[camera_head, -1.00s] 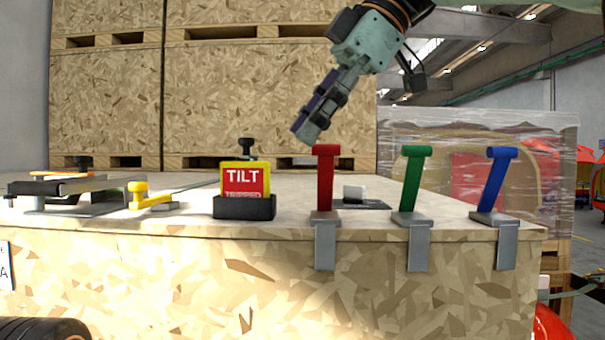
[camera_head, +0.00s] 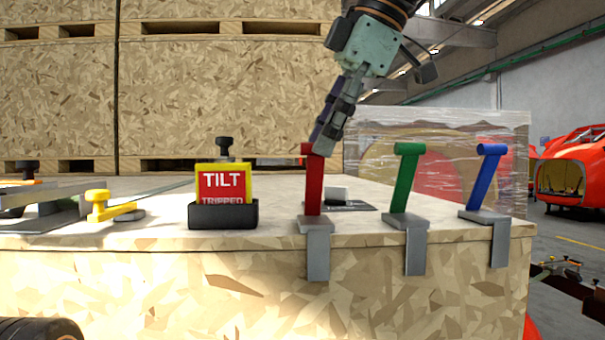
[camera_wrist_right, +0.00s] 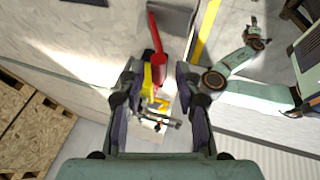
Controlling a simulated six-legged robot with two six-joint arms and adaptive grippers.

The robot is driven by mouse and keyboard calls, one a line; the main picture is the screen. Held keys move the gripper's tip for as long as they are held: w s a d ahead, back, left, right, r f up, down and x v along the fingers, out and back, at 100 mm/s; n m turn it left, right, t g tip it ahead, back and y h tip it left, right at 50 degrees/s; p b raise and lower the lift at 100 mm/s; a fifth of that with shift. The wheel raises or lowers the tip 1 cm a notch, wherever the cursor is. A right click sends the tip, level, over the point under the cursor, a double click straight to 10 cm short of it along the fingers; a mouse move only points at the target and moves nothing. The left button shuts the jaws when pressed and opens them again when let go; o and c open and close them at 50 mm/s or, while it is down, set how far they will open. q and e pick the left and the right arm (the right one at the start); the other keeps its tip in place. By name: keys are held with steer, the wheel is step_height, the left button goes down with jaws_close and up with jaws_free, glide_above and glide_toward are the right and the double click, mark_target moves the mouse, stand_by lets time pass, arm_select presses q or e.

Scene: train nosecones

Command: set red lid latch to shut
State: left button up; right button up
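The red lid latch (camera_head: 314,185) stands nearly upright on its grey bracket at the front edge of the wooden crate, with a short crossbar on top. It also shows in the right wrist view (camera_wrist_right: 158,62), beyond the fingertips. My right gripper (camera_head: 325,143) points down at the latch's top from above, its fingertips very close to the crossbar. The wrist view shows its two fingers (camera_wrist_right: 160,100) spread, with nothing clamped between them. Whether a finger touches the latch I cannot tell. An arm in the wrist view, apparently my left, ends in a small gripper (camera_wrist_right: 256,38); its fingers are unclear.
A green lever (camera_head: 405,180) and a blue lever (camera_head: 485,178) stand to the right of the red one. A yellow and red TILT indicator (camera_head: 224,185) sits left, and a yellow handle (camera_head: 100,205) farther left. A wrapped crate (camera_head: 440,120) stands behind.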

mark_target(307, 172)
steer(key=shift+s+a+f, duration=0.1)
steer(key=shift+a+f, duration=0.1)
steer(key=shift+f, duration=0.4)
steer(key=shift+s+a+f, duration=0.1)
steer(key=shift+a+f, duration=0.1)
steer(key=shift+f, duration=0.35)
steer(key=w+a+f, duration=0.3)
steer(key=shift+a+f, duration=0.25)
steer(key=shift+f, duration=0.05)
steer(key=shift+d, duration=0.25)
steer(key=shift+s+d+r, duration=0.1)
steer(key=shift+s+d, duration=0.45)
steer(key=shift+d, duration=0.15)
steer(key=shift+s+d+r, duration=0.1)
steer(key=shift+s, duration=0.15)
steer(key=shift+c, duration=0.3)
steer(key=shift+a, duration=0.2)
steer(key=shift+c, duration=0.7)
steer(key=shift+w+a, duration=0.1)
steer(key=shift+a, duration=0.25)
steer(key=shift+c, duration=0.8)
steer(key=shift+w+a+f, duration=0.2)
steer(key=shift+w+a, duration=0.2)
steer(key=shift+w, duration=0.15)
steer(key=c, duration=0.3)
steer(key=shift+s+d+r, duration=0.1)
steer(key=shift+s+d, duration=0.1)
steer(key=shift+s, duration=0.05)
jaws_close()
steer(key=shift+w, duration=0.1)
